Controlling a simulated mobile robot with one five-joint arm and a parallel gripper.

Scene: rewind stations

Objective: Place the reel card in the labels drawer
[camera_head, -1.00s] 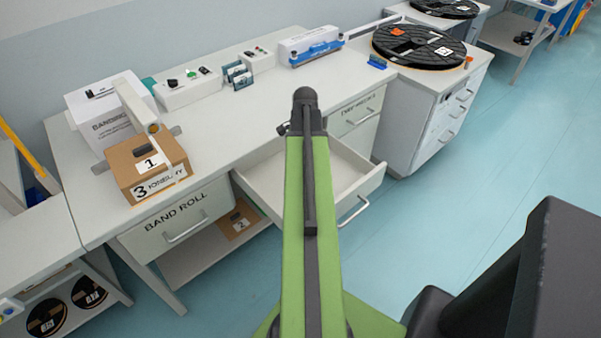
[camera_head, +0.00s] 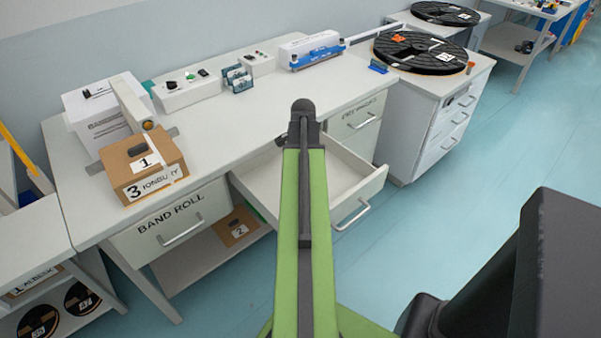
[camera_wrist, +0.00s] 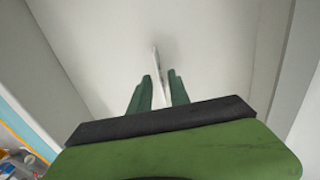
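My gripper (camera_wrist: 160,75) is shut on a thin white card (camera_wrist: 156,62), seen edge-on between its two green fingers; I take it to be the reel card. An open, pale drawer (camera_head: 362,200) sticks out below the bench top in the head view, and its front label is not visible. In the wrist view the drawer's pale floor (camera_wrist: 205,45) lies beyond the card. The card's height above that floor is hard to tell. In the head view my arm covers part of the drawer and hides the gripper and card.
A closed BAND ROLL drawer (camera_head: 168,222) is at left, another closed drawer (camera_head: 357,118) at right. On the bench stand a cardboard box (camera_head: 143,165), a white box (camera_head: 100,110) and small devices. A black reel (camera_head: 420,52) lies on the right cabinet.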

